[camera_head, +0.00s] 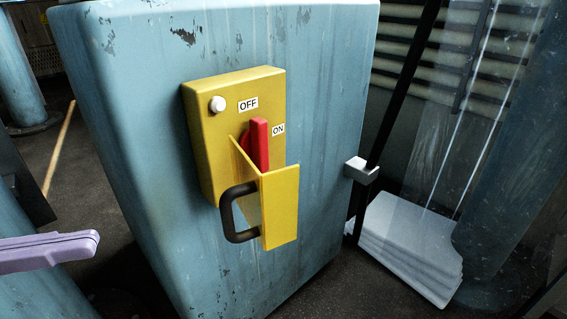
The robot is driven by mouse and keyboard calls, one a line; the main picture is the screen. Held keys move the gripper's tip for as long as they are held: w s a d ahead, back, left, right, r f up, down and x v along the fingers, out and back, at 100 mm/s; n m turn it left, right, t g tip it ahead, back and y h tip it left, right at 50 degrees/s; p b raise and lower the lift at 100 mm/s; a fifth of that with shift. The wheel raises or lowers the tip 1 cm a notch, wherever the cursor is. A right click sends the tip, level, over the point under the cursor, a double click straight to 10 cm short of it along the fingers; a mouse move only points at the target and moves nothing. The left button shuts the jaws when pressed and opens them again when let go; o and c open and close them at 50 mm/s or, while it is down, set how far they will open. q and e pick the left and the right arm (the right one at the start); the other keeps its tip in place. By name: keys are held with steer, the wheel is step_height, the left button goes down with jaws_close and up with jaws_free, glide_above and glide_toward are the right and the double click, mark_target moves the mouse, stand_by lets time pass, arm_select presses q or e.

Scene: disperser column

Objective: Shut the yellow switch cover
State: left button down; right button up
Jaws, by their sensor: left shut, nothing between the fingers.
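The yellow switch box (216,150) is mounted on the front of a worn blue column. Its yellow cover (281,205) stands open, sticking out from the lower part of the box, with a black handle (229,215) on its left side. Behind the cover a red switch lever (260,143) shows beside the OFF and ON labels. A white round button (217,104) sits at the box's upper left. My left gripper (92,243) is at the lower left edge, shut and empty, well to the left of the handle and apart from it. My right gripper is out of view.
The blue column (325,120) fills the middle. A small white bracket (361,171) sticks out at its right edge, near a dark post. A clear panel and a pale stacked block (410,250) stand at right. Open space lies between my left gripper and the cover.

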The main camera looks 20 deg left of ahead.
arm_select(q)
steer(key=b, duration=0.2)
glide_toward(246, 193)
step_height(246, 193, down, 3)
steer(key=w+d, duration=0.2)
steer(key=d, duration=0.1)
steer(key=shift+w+d+f, duration=0.1)
steer(key=shift+w+f, duration=0.05)
steer(key=shift+w, duration=0.25)
